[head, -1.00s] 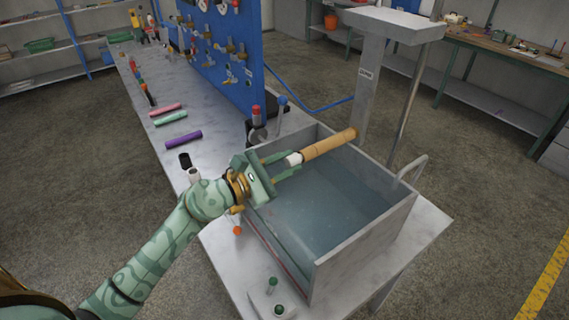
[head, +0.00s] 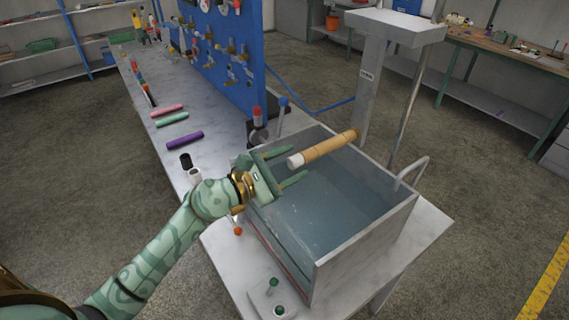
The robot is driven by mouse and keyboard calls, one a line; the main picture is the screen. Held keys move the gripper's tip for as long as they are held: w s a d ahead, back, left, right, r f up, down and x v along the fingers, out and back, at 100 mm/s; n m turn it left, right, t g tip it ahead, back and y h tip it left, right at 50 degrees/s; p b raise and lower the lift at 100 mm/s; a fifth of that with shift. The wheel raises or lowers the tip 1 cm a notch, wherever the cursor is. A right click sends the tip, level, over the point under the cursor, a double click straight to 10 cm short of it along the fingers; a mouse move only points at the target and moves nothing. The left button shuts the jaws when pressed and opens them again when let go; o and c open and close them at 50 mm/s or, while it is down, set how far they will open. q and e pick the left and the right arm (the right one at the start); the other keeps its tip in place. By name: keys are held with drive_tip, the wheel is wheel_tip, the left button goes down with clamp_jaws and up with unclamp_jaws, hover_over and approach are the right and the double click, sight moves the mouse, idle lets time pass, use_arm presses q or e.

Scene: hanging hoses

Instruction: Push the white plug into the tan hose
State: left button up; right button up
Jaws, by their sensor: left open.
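The tan hose (head: 330,146) reaches out over the grey tank, held at its far end near the grey post. The white plug (head: 295,160) sits at the hose's near end, in line with it and touching it; how deep it sits inside I cannot tell. My left gripper (head: 288,167) is open, its two green fingers apart. The fingertips are at the near end of the plug, and no finger closes on it. My right gripper is not in view.
The grey tank (head: 366,243) holds water below the hose. A grey post (head: 368,92) and a bent metal handle (head: 414,170) stand at its far side. Purple (head: 185,141), green (head: 172,119) and pink (head: 167,110) tubes lie on the bench to the left.

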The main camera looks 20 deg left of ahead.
use_arm(q)
drive_tip(key=b+v, duration=0.5)
drive_tip(key=v, duration=1.1)
drive_tip(key=shift+a, duration=0.1)
